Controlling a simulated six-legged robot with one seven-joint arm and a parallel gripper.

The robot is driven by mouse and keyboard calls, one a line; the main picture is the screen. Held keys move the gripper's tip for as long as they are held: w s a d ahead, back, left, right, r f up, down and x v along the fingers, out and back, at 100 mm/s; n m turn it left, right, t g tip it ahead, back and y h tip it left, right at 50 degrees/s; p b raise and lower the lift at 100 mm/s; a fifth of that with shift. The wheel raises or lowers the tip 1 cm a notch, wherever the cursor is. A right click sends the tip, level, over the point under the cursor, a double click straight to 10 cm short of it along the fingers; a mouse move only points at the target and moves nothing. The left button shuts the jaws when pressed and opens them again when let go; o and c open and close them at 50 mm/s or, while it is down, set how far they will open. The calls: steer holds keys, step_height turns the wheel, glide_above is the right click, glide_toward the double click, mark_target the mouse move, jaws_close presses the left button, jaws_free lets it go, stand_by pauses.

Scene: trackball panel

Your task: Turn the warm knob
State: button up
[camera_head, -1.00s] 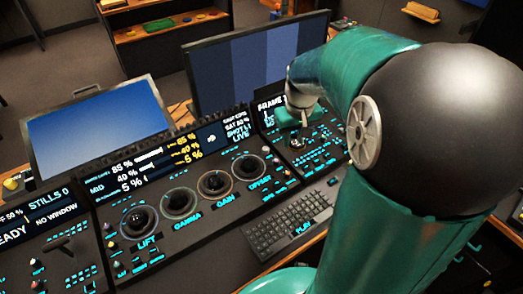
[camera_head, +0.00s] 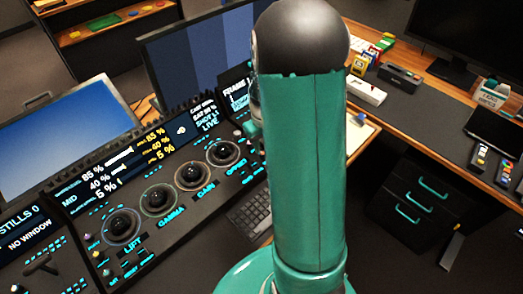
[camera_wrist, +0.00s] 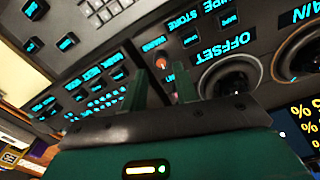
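In the wrist view, a small knob with an orange-red top (camera_wrist: 162,62) stands on the dark panel beside a small upside-down label that seems to read WARM. My gripper (camera_wrist: 162,80) is open, with its two green fingers apart and the knob showing between their tips. I cannot tell whether either finger touches it. The large OFFSET trackball (camera_wrist: 228,78) is just right of the fingers. In the head view my green arm hides the gripper and the knob; the OFFSET trackball (camera_head: 222,153) shows left of the arm.
In the wrist view, lit cyan buttons (camera_wrist: 105,97) lie left of the fingers. In the head view, more trackballs (camera_head: 158,199) line the panel, a keyboard (camera_head: 250,212) sits in front, and monitors (camera_head: 200,55) stand behind. A wooden desk (camera_head: 430,105) is at right.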

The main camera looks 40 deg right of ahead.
mark_target(262, 153)
steer(key=shift+f, duration=1.9)
steer(key=shift+a, duration=0.1)
steer(key=shift+c, duration=0.2)
jaws_close()
steer(key=shift+m, duration=0.4)
steer(key=m, duration=0.2)
steer(key=shift+w+m, duration=0.1)
steer(key=shift+m, duration=0.3)
steer(key=shift+r+m, duration=0.1)
steer(key=shift+m, duration=2)
